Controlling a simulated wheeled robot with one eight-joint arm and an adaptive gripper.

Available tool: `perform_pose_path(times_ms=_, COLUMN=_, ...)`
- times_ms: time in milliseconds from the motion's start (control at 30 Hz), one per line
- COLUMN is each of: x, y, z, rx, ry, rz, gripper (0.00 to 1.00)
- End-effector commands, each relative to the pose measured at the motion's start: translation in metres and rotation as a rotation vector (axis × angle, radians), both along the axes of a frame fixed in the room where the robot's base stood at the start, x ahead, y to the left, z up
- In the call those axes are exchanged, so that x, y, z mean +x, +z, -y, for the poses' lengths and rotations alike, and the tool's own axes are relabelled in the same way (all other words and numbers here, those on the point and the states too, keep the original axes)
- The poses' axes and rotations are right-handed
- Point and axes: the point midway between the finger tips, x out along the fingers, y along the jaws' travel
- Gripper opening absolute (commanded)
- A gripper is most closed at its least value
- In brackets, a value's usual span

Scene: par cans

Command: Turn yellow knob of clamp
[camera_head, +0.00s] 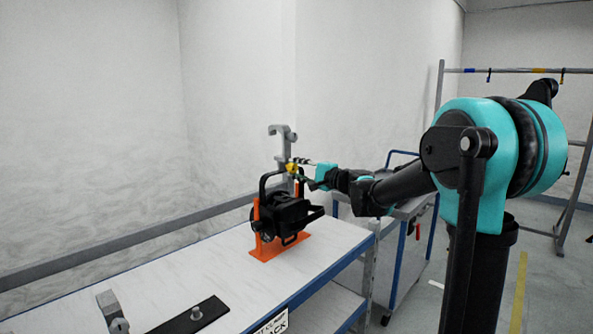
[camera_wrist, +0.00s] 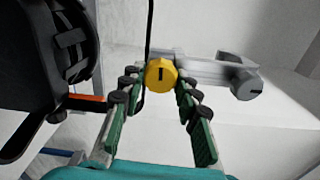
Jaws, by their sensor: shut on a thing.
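The yellow knob (camera_head: 291,168) sits on the grey clamp (camera_head: 283,138) above the black par can (camera_head: 290,213). The par can rests in an orange stand (camera_head: 265,247) on the workbench. In the wrist view, the yellow knob (camera_wrist: 160,74), with a dark mark on its face, is between the fingertips of my gripper (camera_wrist: 161,82). The clamp (camera_wrist: 215,72) extends to the right behind it. In the head view, my gripper (camera_head: 302,171) reaches the knob from the right and is shut on it. The par can (camera_wrist: 45,65) fills the left of the wrist view.
The white workbench (camera_head: 190,265) has a black plate (camera_head: 190,318) and a grey metal part (camera_head: 112,310) at its near left. A grey cart (camera_head: 405,210) stands right of the bench. A rail (camera_head: 500,70) with hooks runs along the back right.

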Motion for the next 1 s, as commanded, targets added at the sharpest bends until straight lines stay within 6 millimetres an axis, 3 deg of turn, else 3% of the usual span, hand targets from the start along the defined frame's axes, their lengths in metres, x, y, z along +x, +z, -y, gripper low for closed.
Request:
perform_pose_path(times_ms=500, x=0.0001, y=0.0009, z=0.0001, rx=-0.220, ry=-0.001, rz=0.282, gripper=0.02)
perform_pose_path(times_ms=1000, x=0.0001, y=0.0010, z=0.0001, rx=-0.267, ry=-0.001, rz=0.342, gripper=0.02)
